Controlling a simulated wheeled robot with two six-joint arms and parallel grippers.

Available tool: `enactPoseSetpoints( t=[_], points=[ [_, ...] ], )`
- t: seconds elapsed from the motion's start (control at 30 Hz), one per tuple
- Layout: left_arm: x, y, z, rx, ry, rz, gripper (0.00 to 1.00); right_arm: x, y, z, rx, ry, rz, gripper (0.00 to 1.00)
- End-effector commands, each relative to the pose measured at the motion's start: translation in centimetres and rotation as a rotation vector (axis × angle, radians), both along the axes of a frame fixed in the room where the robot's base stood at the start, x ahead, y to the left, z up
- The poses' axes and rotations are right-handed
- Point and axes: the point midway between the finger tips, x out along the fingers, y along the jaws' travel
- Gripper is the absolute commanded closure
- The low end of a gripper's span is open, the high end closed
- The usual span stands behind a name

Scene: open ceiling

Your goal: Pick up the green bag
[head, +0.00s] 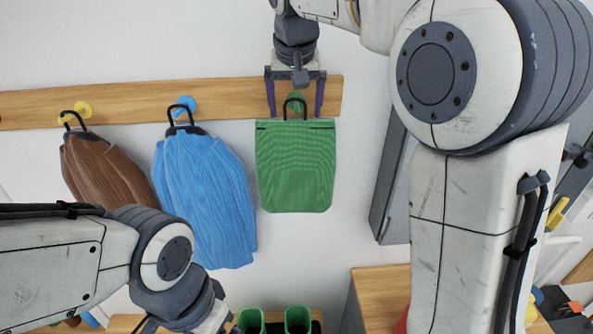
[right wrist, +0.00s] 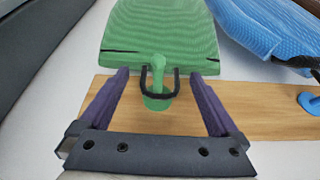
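The green bag (head: 295,165) hangs by its black loop handle from a green hook (head: 296,99) on a wooden rail. It also shows at the top of the right wrist view (right wrist: 160,35), with the loop (right wrist: 160,83) around the green hook (right wrist: 158,95). My right gripper (head: 296,112) is open and empty. Its two purple fingers stand on either side of the loop and hook, apart from them, with the tips near the bag's top edge. My left arm is at the lower left, and its gripper's fingers lie outside the head view.
A blue bag (head: 205,195) and a brown bag (head: 105,170) hang left of the green bag on the wooden rail (head: 230,95). Green boots (head: 297,320) stand below. A grey panel (head: 388,190) is close on the right.

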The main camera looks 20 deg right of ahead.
Motion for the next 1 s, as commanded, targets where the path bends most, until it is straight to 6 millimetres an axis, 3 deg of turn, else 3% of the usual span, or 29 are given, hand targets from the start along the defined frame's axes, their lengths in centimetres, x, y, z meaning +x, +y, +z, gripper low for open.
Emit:
enactPoseSetpoints(
  t=[0.03,0.2,0.27,1.0],
  points=[
    [0.0,0.0,0.0,0.0,0.0,0.0,0.0,0.0,0.0,0.0,0.0,0.0,0.0,0.18],
    [0.0,0.0,0.0,0.0,0.0,0.0,0.0,0.0,0.0,0.0,0.0,0.0,0.0,0.83],
    [0.0,0.0,0.0,0.0,0.0,0.0,0.0,0.0,0.0,0.0,0.0,0.0,0.0,1.0],
    [0.0,0.0,-0.6,0.0,0.0,0.001,0.0,0.1,0.0,1.5,0.0,-0.004,-0.001,1.0]
  ],
)
